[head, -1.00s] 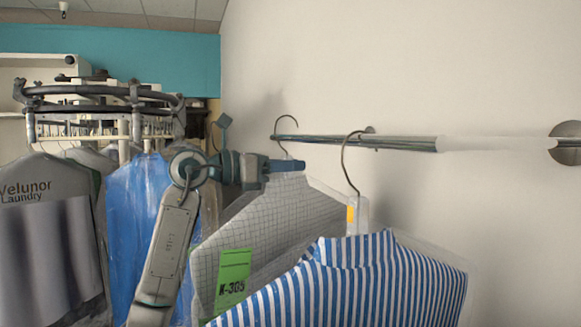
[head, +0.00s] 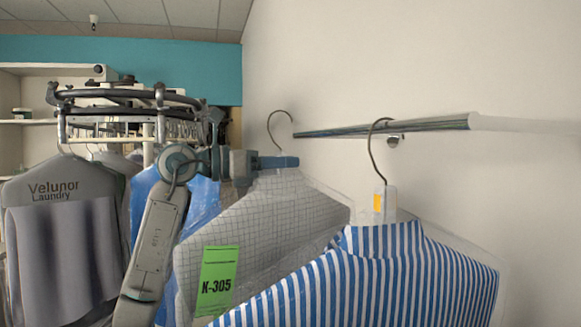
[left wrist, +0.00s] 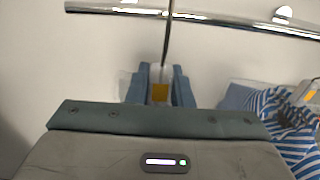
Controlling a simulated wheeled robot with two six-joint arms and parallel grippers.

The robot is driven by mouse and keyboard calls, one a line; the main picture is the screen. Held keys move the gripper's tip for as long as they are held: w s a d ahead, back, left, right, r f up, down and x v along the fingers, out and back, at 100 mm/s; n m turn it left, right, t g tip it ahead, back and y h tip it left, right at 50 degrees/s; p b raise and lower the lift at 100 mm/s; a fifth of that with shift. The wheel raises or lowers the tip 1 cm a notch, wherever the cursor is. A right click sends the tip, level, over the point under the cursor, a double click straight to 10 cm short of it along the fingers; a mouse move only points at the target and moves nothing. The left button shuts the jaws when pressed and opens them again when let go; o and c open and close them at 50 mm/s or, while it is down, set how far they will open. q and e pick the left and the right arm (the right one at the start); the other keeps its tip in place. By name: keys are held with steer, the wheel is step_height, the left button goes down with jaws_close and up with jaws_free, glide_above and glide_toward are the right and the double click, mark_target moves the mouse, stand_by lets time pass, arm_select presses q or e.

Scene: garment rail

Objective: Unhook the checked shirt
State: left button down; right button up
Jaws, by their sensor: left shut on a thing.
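In the head view the hook stands beside the left end of the rail (head: 420,126), with a small gap showing. In the left wrist view the fingers (left wrist: 159,88) hold the neck with its orange marker, and the wire passes in front of the rail (left wrist: 215,19). The hook's top is out of that view. My right gripper is not in view.
A blue-striped shirt (head: 375,275) hangs from the rail close to the right, overlapping the checked shirt. It also shows in the left wrist view (left wrist: 290,125). A round garment rack (head: 125,96) with a grey Velunor Laundry cover (head: 62,205) stands at the left.

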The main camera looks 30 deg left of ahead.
arm_select(q)
steer(key=shift+s+a, duration=0.2)
steer(key=shift+s, duration=0.05)
steer(key=shift+s+a+b, duration=0.25)
steer(key=shift+b, duration=0.1)
steer(key=b+v, duration=0.5)
steer(key=v, duration=0.6)
stand_by(0.4)
steer(key=shift+a, duration=0.1)
